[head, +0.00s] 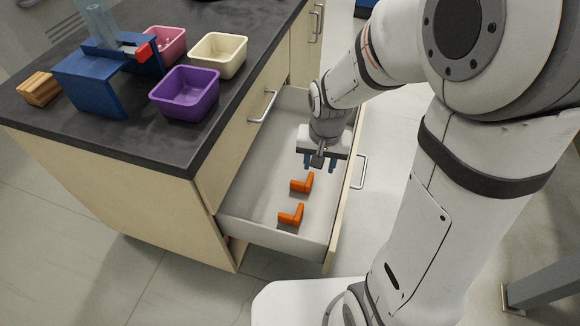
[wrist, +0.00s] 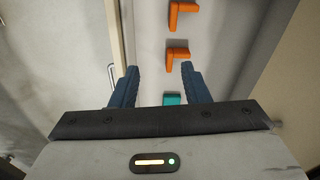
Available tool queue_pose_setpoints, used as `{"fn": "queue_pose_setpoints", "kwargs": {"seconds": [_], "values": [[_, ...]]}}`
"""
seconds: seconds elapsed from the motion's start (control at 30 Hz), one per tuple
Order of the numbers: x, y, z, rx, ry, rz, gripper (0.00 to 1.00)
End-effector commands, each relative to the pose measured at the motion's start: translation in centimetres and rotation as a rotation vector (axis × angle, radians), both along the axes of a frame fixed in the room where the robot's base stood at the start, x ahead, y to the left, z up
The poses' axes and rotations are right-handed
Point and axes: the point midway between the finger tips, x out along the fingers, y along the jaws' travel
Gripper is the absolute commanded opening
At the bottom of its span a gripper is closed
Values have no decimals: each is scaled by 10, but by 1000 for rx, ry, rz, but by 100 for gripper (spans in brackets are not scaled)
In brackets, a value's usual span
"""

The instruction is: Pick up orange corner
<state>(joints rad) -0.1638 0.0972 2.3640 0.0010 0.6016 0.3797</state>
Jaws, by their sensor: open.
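Two orange corners lie in the open drawer (head: 262,185). In the head view one orange corner (head: 302,184) is just in front of my gripper and the other orange corner (head: 291,215) is nearer the drawer's front-left end. In the wrist view the nearer orange corner (wrist: 177,56) lies beyond the fingertips, slightly right of midway, and the other orange corner (wrist: 181,14) is farther off at the top. My gripper (head: 319,163) hangs above the drawer with blue fingers apart; they also show in the wrist view (wrist: 160,70). It is empty and touches neither corner.
A teal piece (wrist: 173,99) lies in the drawer below my gripper. On the dark countertop (head: 130,146) stand a purple bin (head: 185,105), a cream bin (head: 219,66), a pink bin (head: 172,52), a blue device (head: 92,85) and wooden pieces (head: 39,88). The drawer walls surround my gripper's space.

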Motion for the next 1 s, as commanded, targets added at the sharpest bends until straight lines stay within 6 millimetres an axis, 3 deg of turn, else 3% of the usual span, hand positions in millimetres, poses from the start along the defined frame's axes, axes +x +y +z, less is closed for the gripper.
{"fn": "queue_pose_setpoints", "kwargs": {"seconds": [0.03, 0.1, 0.2, 0.3, 0.4, 0.87, 1.0], "values": [[5, 8, -53, -1, 21, -14, 42], [12, 16, -93, -2, 38, -41, 42], [18, 27, -142, -5, 56, -75, 42], [22, 35, -178, -6, 68, -100, 42], [24, 40, -199, -8, 75, -117, 42], [23, 41, -245, -9, 80, -129, 42], [23, 40, -266, -9, 80, -130, 42]]}}
